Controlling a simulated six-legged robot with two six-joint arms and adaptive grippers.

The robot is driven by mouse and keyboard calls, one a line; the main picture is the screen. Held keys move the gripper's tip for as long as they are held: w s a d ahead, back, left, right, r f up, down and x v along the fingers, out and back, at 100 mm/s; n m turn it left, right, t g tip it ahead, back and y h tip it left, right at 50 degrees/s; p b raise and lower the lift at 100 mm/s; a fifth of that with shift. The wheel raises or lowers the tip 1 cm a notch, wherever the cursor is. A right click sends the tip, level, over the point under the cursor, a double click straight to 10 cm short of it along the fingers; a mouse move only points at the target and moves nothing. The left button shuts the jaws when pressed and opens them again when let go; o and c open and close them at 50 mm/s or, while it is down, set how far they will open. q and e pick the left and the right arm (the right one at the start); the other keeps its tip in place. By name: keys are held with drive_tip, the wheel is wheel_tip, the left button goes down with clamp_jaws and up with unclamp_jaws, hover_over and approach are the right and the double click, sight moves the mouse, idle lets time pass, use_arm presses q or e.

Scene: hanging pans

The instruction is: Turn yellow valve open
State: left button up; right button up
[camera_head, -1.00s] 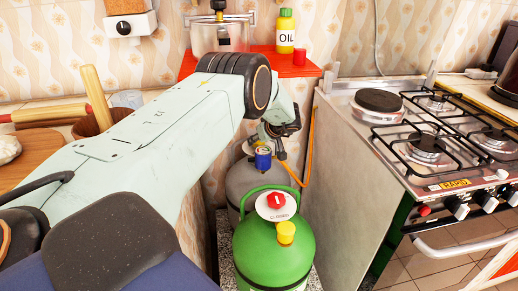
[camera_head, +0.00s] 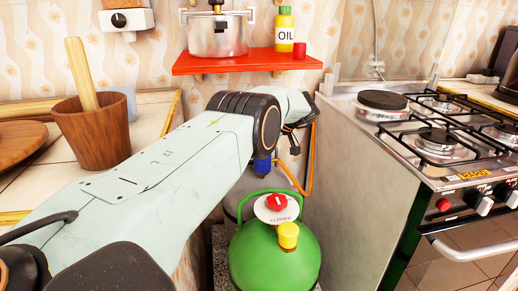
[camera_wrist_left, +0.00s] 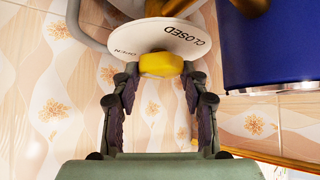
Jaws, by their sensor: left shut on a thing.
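The yellow valve (camera_wrist_left: 160,64) shows in the left wrist view, on a white disc (camera_wrist_left: 150,38) lettered CLOSED and OPEN. My left gripper (camera_wrist_left: 160,75) has one finger on each side of the valve and is shut on it. In the head view my left arm reaches over to the grey cylinder (camera_head: 232,199), and the gripper (camera_head: 294,140) is mostly hidden behind the arm; the valve is hidden there too. A blue part (camera_head: 262,165) shows below the arm's wrist. My right gripper is not in view.
A green cylinder (camera_head: 270,262) with a red knob (camera_head: 277,202) and yellow cap (camera_head: 288,235) stands in front. The stove (camera_head: 440,140) is at the right. A red shelf (camera_head: 247,63) with a pot hangs above. A wooden pot (camera_head: 92,132) stands on the left counter.

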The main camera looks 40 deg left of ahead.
use_arm(q)
drive_tip(key=shift+w+a+r, duration=0.1)
drive_tip(key=shift+r, duration=0.1)
idle(0.3)
drive_tip(key=o, duration=0.9)
drive_tip(key=shift+c, duration=0.2)
drive_tip(key=shift+o, duration=1.4)
drive_tip(key=shift+f, duration=0.15)
drive_tip(key=shift+d, duration=0.2)
drive_tip(key=v, duration=1.2)
drive_tip(key=shift+a, duration=0.1)
